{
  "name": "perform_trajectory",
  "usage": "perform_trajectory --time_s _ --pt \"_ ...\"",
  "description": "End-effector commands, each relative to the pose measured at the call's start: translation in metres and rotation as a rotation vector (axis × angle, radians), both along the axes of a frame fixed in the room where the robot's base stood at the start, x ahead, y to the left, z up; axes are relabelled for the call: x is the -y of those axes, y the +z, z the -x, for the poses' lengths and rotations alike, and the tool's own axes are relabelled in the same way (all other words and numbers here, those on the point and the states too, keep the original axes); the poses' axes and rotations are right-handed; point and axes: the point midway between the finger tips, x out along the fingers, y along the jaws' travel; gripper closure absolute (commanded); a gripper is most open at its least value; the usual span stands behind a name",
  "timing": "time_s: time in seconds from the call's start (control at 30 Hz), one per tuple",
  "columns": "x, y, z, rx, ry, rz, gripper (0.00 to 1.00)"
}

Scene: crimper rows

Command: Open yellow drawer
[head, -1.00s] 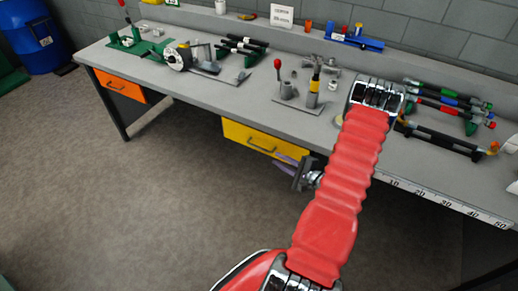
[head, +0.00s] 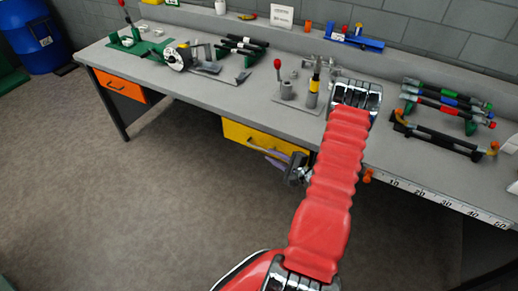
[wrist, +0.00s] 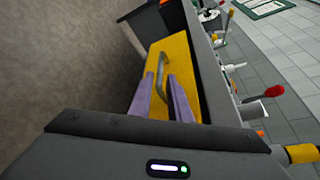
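The yellow drawer (head: 241,132) is under the front edge of the grey workbench and looks shut. Its grey bar handle shows in the wrist view (wrist: 161,68). My gripper (head: 268,154) is in front of the drawer, with its purple fingers pointing at the drawer front. In the wrist view my gripper (wrist: 160,80) is open, with a finger on each side of the handle's lower part. No contact with the handle is clear. My red arm hides the right part of the bench front in the head view.
The workbench (head: 200,88) carries tools, including a red-knobbed lever (head: 278,72) and racked crimpers (head: 445,105). An orange drawer (head: 120,86) is at the bench's left end. A blue barrel (head: 42,40) stands at the far left. The floor before the bench is clear.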

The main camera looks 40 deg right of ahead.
Motion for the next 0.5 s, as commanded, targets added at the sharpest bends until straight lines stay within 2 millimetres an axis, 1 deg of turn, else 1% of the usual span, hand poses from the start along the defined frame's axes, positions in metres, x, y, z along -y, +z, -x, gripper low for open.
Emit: perform_trajectory --time_s 0.03,0.3,0.5 --pt "-0.001 -0.002 -0.008 0.001 0.003 0.001 0.83" --pt "-0.002 -0.011 -0.049 -0.001 0.003 0.001 0.83" --pt "-0.003 -0.017 -0.073 -0.001 0.003 0.0 0.83"
